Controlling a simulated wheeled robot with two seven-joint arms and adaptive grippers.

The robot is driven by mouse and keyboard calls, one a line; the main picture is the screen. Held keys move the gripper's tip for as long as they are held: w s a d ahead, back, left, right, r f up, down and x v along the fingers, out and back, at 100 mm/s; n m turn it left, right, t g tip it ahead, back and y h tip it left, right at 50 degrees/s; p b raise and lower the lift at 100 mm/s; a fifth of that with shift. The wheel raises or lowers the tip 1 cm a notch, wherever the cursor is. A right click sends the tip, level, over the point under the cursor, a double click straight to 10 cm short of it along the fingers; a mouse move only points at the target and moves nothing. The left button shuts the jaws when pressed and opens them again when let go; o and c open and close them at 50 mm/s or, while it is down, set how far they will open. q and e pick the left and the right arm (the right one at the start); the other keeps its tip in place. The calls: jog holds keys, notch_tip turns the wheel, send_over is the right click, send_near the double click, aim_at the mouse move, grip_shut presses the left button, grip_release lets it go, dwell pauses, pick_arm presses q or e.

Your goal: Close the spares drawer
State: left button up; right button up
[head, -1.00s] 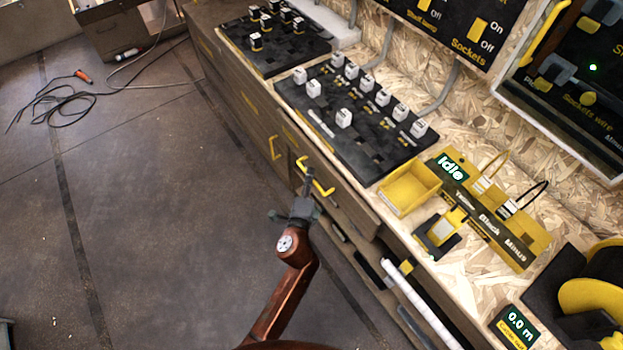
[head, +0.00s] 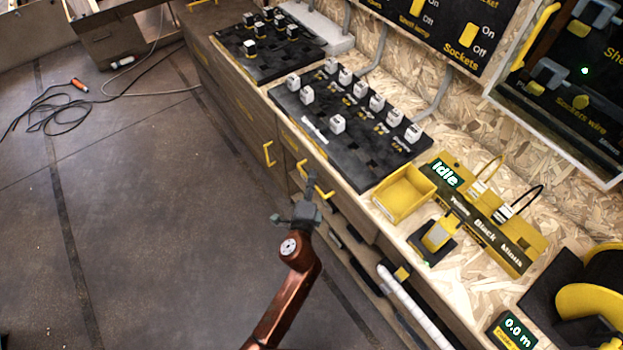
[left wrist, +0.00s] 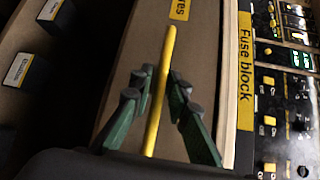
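The spares drawer front (left wrist: 140,40) is brown, with a yellow label, partly cut off, ending in "res" in the left wrist view. Its yellow bar handle (left wrist: 160,95) runs between the two fingers of my left gripper (left wrist: 158,100). The fingers are apart, with a gap visible on each side of the bar. In the head view my left gripper (head: 309,190) is at the yellow handle (head: 322,192) below the worktop edge and partly hides it. How far the drawer stands out is hard to tell. My right gripper is not in view.
Another yellow handle (head: 268,153) is on the cabinet front to the left. The worktop above holds a black fuse board (head: 350,150) and a yellow bin (head: 403,192). Below are shelves with a white tube (head: 410,305). The floor (head: 150,220) at left is mostly clear, with a cable lying farther back.

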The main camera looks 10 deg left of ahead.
pick_arm(q)
jog(key=s+r, duration=0.1)
jog(key=s, duration=0.6)
jog(key=shift+d, duration=0.25)
